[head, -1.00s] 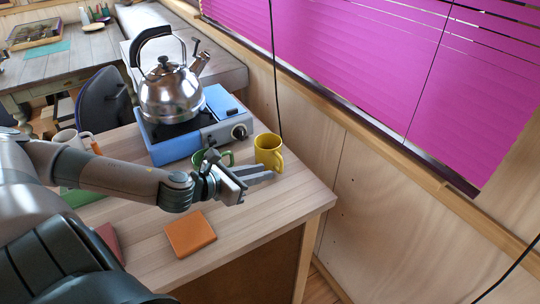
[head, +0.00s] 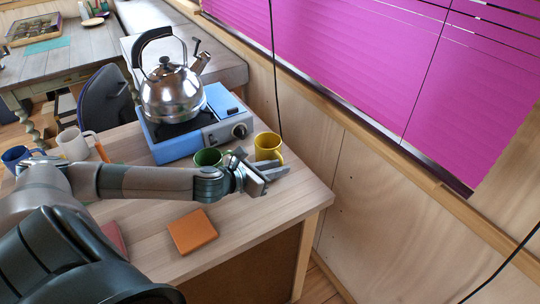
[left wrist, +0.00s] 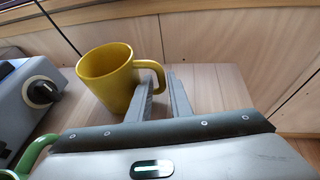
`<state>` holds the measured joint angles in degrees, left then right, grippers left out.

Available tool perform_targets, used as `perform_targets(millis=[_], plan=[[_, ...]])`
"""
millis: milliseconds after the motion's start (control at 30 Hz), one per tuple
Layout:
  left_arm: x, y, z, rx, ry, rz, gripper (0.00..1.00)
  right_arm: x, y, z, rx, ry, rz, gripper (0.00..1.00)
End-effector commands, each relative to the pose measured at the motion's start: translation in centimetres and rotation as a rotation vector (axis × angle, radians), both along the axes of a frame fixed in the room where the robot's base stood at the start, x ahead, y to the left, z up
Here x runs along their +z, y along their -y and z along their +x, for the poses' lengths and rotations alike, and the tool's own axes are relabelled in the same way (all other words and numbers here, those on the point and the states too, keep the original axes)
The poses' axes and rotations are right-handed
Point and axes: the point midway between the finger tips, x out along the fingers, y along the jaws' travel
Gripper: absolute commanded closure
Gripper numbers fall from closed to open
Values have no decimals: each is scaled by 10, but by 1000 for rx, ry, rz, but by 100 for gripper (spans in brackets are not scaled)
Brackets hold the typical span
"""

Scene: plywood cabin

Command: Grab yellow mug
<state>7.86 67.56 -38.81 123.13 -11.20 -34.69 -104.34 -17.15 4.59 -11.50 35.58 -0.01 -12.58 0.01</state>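The yellow mug (head: 266,145) stands upright on the wooden table, just beyond my left gripper (head: 274,169). In the left wrist view the mug (left wrist: 106,76) has its handle (left wrist: 158,72) turned toward the fingers. My left gripper (left wrist: 160,98) is open with a narrow gap, and the lower handle shows at this gap. I cannot tell whether the fingers touch the handle. My right gripper is not in view.
A green mug (head: 207,158) stands left of the yellow one, partly hidden by my left gripper. A blue stove (head: 167,151) with a steel kettle (head: 171,98) is behind. An orange box (head: 192,232) lies in front. The table's right edge and wall are close.

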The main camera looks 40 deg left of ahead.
Motion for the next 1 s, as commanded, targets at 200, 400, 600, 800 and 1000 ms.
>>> perform_targets(millis=[200,400,600,800,1000], plan=[[0,2,6,1,1,-1,82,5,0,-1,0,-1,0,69],[-3,8,23,2,1,-4,82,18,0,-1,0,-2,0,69],[-12,12,42,1,0,-2,82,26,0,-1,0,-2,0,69],[-16,13,48,0,0,0,82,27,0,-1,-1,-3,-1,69],[-16,13,47,0,0,0,82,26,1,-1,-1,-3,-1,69]])
